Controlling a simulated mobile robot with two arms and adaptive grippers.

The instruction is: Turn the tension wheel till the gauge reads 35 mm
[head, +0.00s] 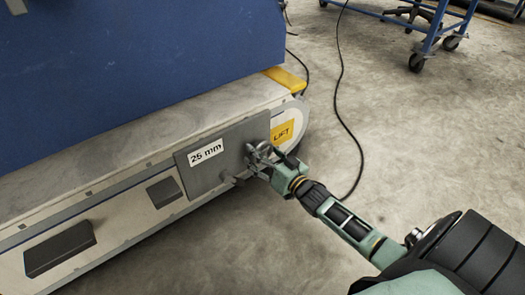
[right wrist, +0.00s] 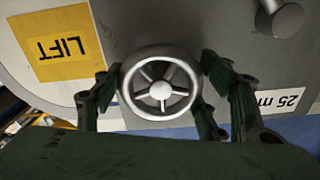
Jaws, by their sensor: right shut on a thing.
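The tension wheel (right wrist: 160,90) is a small grey spoked handwheel on the side of the machine. In the head view the wheel (head: 256,154) is partly hidden by my right gripper (head: 262,160). The gauge label (head: 206,152) reads "25 mm" on a dark grey plate left of the wheel. In the right wrist view the label (right wrist: 280,102) is upside down and partly covered by a finger. My right gripper (right wrist: 160,88) is shut on the wheel, one finger on each side of its rim. My left gripper is not in view.
A yellow "LIFT" label (head: 286,131) is right of the wheel. A black cable (head: 345,125) lies on the open concrete floor. A blue wheeled cart (head: 425,45) stands at the back right.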

